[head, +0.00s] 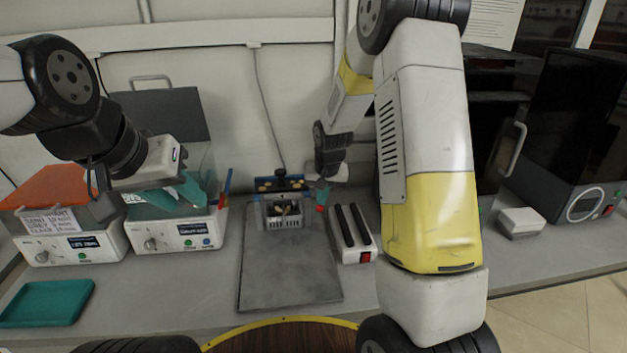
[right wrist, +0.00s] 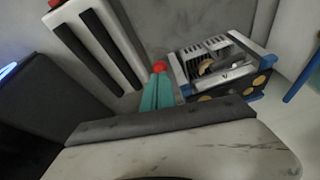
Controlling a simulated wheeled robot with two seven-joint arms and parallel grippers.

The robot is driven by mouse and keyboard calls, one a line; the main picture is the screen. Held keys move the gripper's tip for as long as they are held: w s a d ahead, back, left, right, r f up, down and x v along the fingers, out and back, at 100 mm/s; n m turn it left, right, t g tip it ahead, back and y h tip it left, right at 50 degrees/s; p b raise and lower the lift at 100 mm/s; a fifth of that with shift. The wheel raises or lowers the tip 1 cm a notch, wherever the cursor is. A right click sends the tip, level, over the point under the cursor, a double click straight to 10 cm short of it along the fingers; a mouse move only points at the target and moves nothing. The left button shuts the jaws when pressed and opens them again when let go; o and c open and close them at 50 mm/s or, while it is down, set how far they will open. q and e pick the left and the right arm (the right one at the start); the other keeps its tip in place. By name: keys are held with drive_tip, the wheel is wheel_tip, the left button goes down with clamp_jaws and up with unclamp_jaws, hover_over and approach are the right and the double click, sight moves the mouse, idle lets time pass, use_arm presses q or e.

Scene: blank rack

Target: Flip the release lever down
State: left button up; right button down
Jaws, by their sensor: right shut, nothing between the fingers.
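A small fixture (head: 283,213) with a metal slotted block and a blue back bar with brass-coloured discs stands at the back of the grey mat. It also shows upper right in the right wrist view (right wrist: 213,62). A red knob (head: 320,209) sits at its right side; I take it for the release lever's tip, its shaft being hidden. My right gripper (head: 322,194) is shut and empty, with its teal fingers (right wrist: 158,91) right at the red knob (right wrist: 159,66); contact cannot be told. My left gripper (head: 190,195) hangs before the white devices; its finger gap is unclear.
A white block with two black strips and a red switch (head: 366,257) stands close right of the fixture. The grey mat (head: 288,275) is bare in front. White devices (head: 182,236) stand left, a teal tray (head: 45,303) at front left, a small white box (head: 520,222) right.

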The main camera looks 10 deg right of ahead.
drive_tip(key=shift+s+f, duration=0.15)
drive_tip(key=shift+f, duration=0.5)
drive_tip(key=shift+s+f, duration=0.3)
drive_tip(key=shift+f, duration=0.3)
drive_tip(key=r, duration=0.3)
drive_tip(key=w+r, duration=0.1)
drive_tip(key=r, duration=0.1)
drive_tip(key=shift+w+d+r, duration=0.1)
drive_tip(key=shift+d+r, duration=0.1)
drive_tip(key=shift+d, duration=0.1)
drive_tip(key=s+r, duration=0.5)
drive_tip(key=s, duration=0.2)
drive_tip(key=shift+d, duration=0.15)
